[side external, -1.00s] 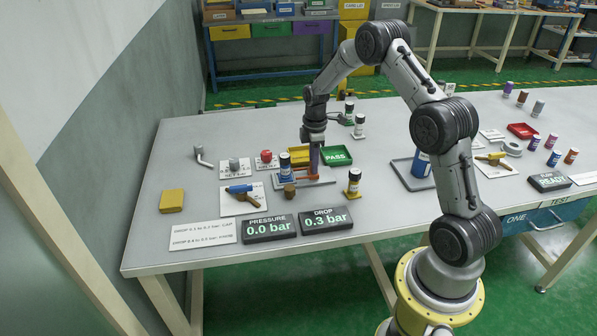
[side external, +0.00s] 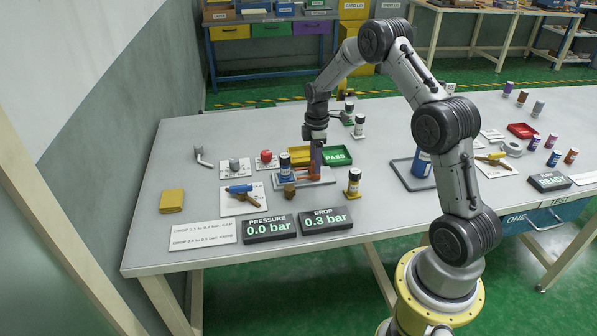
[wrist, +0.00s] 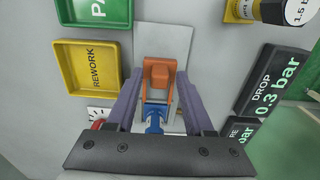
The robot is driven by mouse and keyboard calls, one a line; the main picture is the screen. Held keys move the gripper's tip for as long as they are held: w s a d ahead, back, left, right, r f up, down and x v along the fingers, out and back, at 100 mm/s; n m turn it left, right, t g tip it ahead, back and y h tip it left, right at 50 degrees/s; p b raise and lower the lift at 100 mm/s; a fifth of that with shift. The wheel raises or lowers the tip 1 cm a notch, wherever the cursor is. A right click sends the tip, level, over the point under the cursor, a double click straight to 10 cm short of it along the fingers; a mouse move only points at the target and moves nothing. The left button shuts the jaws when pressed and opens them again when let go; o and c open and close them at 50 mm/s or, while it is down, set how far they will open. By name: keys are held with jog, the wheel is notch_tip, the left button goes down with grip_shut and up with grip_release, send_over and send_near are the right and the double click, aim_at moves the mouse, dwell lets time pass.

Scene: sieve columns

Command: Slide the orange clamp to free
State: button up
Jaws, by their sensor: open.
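The orange clamp (side external: 312,172) sits on a grey base plate (side external: 318,183) beside an upright blue column (side external: 285,166). In the wrist view the clamp (wrist: 158,76) lies between the two purple fingers, with the blue column (wrist: 154,118) partly hidden behind the gripper body. My gripper (side external: 316,158) points down over the clamp. In the wrist view my gripper (wrist: 153,82) is open, with a finger on each side of the clamp. I cannot tell whether either finger touches it.
A yellow REWORK tray (wrist: 88,68) and a green PASS tray (side external: 337,156) stand close behind the fixture. The PRESSURE display (side external: 269,228) reads 0.0 bar and the DROP display (side external: 325,219) reads 0.3 bar. A black-and-yellow column (side external: 353,182) stands to the right.

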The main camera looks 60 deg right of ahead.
jog(key=shift+r, duration=2.65)
